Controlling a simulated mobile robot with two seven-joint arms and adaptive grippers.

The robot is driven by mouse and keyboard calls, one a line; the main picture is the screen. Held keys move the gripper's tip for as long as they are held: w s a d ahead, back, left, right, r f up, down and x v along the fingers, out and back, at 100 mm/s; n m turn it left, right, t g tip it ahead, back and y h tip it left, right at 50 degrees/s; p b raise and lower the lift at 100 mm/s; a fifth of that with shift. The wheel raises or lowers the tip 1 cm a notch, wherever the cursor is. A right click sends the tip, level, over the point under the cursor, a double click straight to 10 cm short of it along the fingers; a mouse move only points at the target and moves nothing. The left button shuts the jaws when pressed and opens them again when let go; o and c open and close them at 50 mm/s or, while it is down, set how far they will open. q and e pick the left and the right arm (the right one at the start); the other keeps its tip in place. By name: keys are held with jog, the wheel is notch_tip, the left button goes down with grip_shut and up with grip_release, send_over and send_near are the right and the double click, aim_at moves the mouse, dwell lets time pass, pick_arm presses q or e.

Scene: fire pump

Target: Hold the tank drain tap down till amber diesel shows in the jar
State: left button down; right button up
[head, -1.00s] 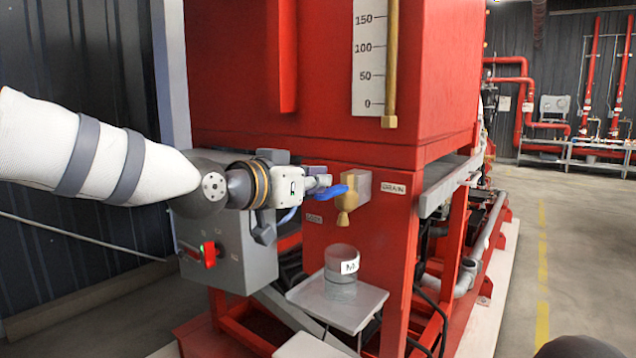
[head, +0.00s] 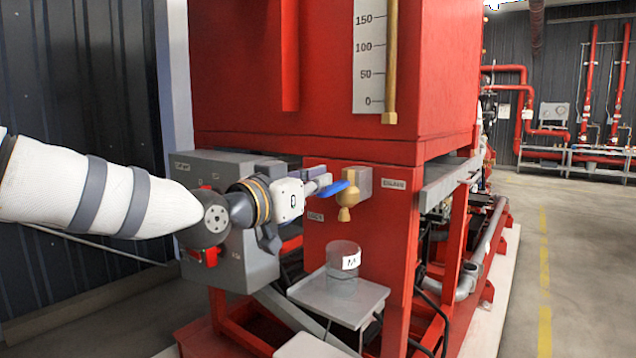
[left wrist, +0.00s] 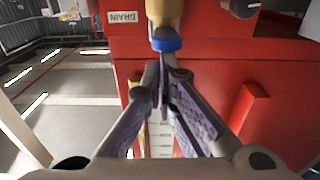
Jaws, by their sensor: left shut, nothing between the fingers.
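The brass drain tap (head: 347,203) sticks out of the red tank stand with its spout pointing down. Its blue lever (head: 332,188) reaches left and slopes down slightly toward its free end. My left gripper (head: 322,182) is shut and empty, its tips at the lever's free end; I cannot tell if they touch it. In the left wrist view, the closed fingers (left wrist: 163,62) lie just below the blue lever (left wrist: 166,44). The clear jar (head: 343,275) with a white label stands upright under the tap. No amber shows in it. My right gripper is not in view.
A grey shelf (head: 350,300) bears the jar. A grey control box (head: 225,265) with a red switch is behind my left arm. The red tank (head: 330,80) with its level gauge (head: 370,55) rises above. The floor at right is clear.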

pick_arm(q)
jog(key=shift+s+a+f, duration=0.1)
jog(key=shift+f, duration=1.05)
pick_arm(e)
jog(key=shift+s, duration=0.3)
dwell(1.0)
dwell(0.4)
pick_arm(q)
notch_tip(320, 180, up, 5)
jog(key=s+p, duration=0.2)
jog(key=s+a+f+p, duration=0.1)
jog(key=s+a+f, duration=0.1)
jog(key=s+a, duration=0.4)
jog(key=shift+s+a+f, duration=0.35)
jog(key=shift+s+f, duration=0.05)
jog(key=shift+s, duration=0.25)
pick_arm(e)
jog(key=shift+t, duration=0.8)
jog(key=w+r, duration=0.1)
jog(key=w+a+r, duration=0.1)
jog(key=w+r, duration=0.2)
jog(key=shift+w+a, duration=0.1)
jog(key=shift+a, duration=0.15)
